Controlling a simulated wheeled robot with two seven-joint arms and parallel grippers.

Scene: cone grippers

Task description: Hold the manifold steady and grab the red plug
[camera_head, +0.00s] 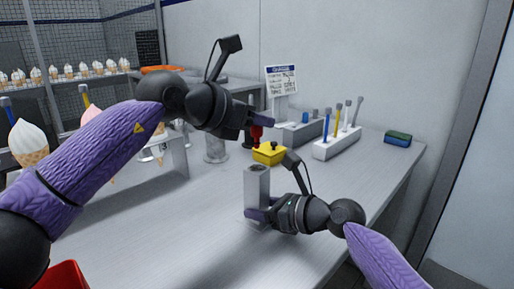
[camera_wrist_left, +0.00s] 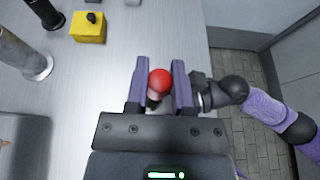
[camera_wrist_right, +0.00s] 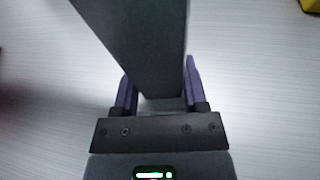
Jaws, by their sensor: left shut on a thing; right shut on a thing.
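The manifold (camera_head: 257,188) is a grey upright block with a dark round opening on top, standing on the bench. It fills the upper middle of the right wrist view (camera_wrist_right: 140,45). My right gripper (camera_head: 262,214) is shut on its lower part, with a finger on each side in the right wrist view. The red plug (camera_head: 256,133) hangs from my left gripper (camera_head: 262,118), above and apart from the manifold's top in the head view. In the left wrist view the plug's round red end (camera_wrist_left: 159,80) sits between both fingers. Its lower part is mostly hidden there.
A yellow block (camera_head: 268,154) with a dark knob stands just behind the manifold. A white rack (camera_head: 338,143) of upright tools and a green-blue sponge (camera_head: 397,138) lie farther back right. Ice cream cones (camera_head: 28,140) stand at left.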

